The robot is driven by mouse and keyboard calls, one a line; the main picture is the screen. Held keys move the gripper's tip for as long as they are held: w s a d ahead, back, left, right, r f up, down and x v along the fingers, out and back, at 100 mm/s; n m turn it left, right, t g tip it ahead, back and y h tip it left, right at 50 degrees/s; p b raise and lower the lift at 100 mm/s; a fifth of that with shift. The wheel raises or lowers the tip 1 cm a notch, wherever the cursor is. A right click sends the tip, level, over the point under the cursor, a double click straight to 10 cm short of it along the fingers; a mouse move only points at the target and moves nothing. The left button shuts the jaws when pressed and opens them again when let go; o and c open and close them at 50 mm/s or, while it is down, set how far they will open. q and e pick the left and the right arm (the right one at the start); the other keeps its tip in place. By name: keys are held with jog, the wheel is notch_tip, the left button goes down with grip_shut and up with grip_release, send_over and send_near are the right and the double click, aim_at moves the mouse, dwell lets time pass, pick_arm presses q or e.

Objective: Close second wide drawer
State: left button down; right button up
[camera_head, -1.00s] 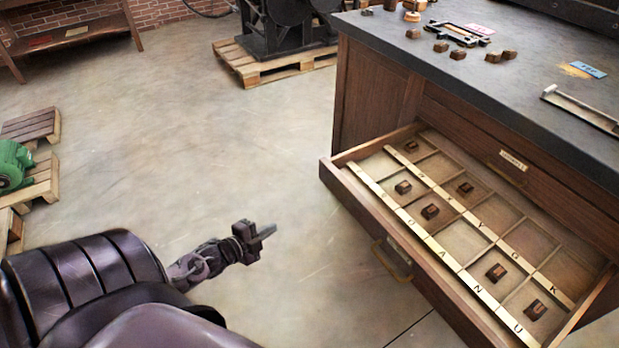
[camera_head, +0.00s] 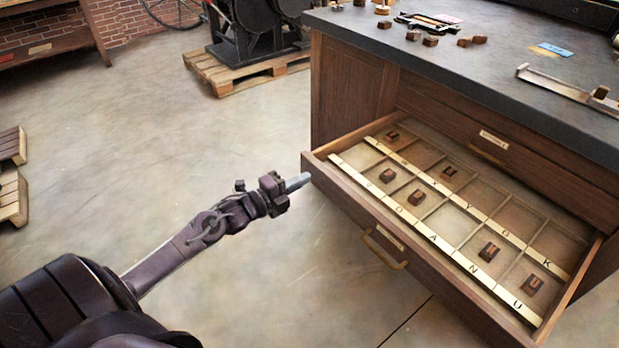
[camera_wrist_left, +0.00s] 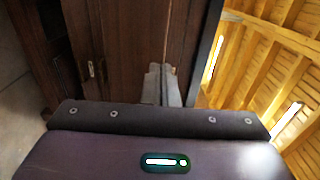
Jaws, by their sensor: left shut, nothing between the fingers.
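The wide wooden drawer (camera_head: 345,203) below the top one is pulled far out of the cabinet. It has a brass pull handle (camera_head: 384,250) and a small label on its front. Inside are lettered strips and compartments, several holding a small dark type block (camera_head: 489,251). My left gripper (camera_head: 297,183) is shut and empty, close to the drawer's left front corner; I cannot tell whether it touches. In the left wrist view the shut fingers (camera_wrist_left: 159,84) show before dark wooden fronts. My right gripper is not in view.
The top drawer (camera_head: 510,150) above is shut. The dark countertop (camera_head: 480,75) holds small blocks and metal tools. A black machine on a pallet (camera_head: 240,75) stands behind.

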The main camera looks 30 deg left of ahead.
aim_at(319, 171)
pick_arm(q)
jog(key=shift+x, duration=1.55)
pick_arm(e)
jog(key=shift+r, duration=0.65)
